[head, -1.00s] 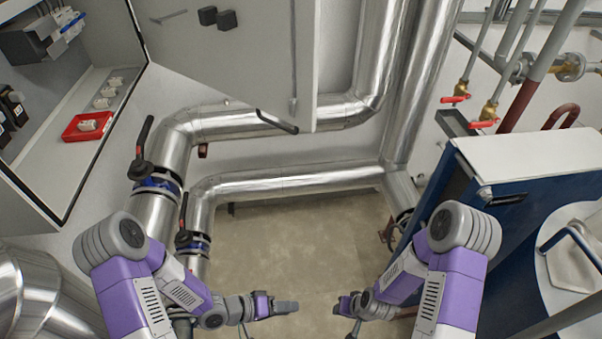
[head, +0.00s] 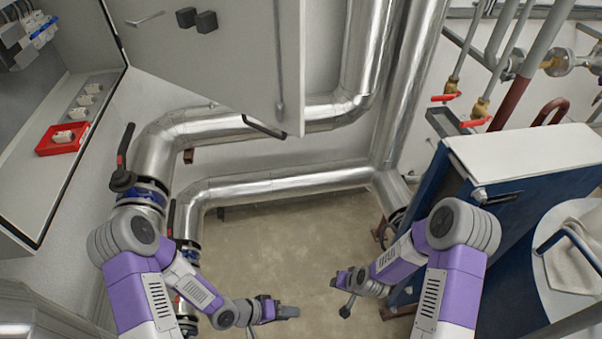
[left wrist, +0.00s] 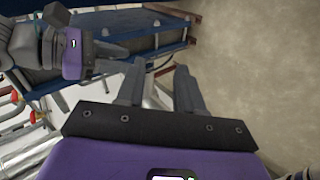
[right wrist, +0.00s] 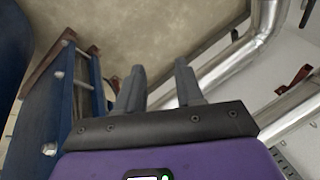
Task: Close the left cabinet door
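The grey left cabinet door (head: 235,65) stands wide open at the top middle of the head view, with black blocks on its face and a dark bar at its lower edge.
Silver pipes (head: 280,183) run behind and below the door. Black-handled valves (head: 123,180) stand near my left arm. A blue unit with a white top (head: 535,155) is close to my right arm. Bare floor (head: 270,240) lies between the arms.

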